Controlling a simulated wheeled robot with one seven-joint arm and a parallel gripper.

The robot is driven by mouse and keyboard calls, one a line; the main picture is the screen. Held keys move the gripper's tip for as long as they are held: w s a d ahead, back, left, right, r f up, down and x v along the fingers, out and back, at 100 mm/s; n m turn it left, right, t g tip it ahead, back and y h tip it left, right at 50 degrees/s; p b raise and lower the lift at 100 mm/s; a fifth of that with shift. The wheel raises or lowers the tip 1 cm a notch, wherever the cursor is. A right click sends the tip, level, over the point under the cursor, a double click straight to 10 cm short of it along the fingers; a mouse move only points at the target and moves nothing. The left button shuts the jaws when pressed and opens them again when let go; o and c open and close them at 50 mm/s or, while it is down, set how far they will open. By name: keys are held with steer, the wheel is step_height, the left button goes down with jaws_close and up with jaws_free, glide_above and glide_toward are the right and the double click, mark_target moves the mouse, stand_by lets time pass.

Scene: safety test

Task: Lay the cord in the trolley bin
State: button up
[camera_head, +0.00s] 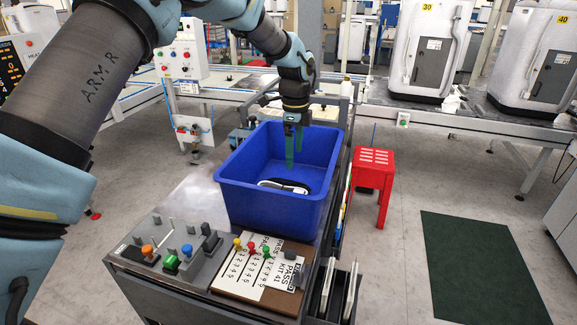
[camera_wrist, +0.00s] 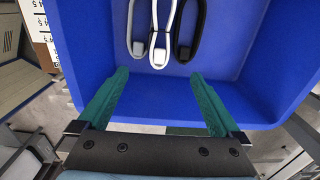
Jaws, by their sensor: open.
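The blue trolley bin (camera_head: 262,205) stands on a grey trolley, and its blue wall and floor fill much of the wrist view (camera_wrist: 240,95). A looped white cord (camera_wrist: 160,45) lies on the bin floor, with a dark looped cord (camera_wrist: 187,50) beside it on the right and a grey-black one (camera_wrist: 136,45) on the left. In the head view the cords show as a white and black bundle (camera_head: 284,186). My gripper (camera_head: 293,163) points down inside the bin, above its floor. Its green fingers (camera_wrist: 158,74) are apart with nothing between them.
A board with coloured pegs (camera_head: 258,265) and a panel with coloured knobs (camera_head: 170,250) lie on the trolley in front of the bin. A red stool (camera_head: 374,165) stands to the right. A conveyor frame runs behind. The floor around the dark green mat (camera_head: 480,265) is clear.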

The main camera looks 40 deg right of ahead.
steer(key=w+a+r+n, duration=0.2)
steer(key=w+a+n, duration=0.25)
steer(key=a, duration=0.55)
steer(key=w+a+r+n, duration=0.25)
steer(key=a+n, duration=0.25)
steer(key=a, duration=0.4)
steer(key=w+a+r+n, duration=0.1)
steer(key=w+a+n, duration=0.3)
steer(key=a, duration=0.6)
steer(key=s+a+n, duration=0.3)
steer(key=a+n, duration=0.2)
steer(key=a, duration=0.3)
steer(key=s+a+n+t, duration=0.1)
steer(key=s+a+n, duration=0.2)
steer(key=a+n, duration=0.2)
steer(key=s+a+n, duration=0.4)
steer(key=a+n, duration=0.1)
steer(key=a, duration=0.6)
steer(key=shift+a+t, duration=0.3)
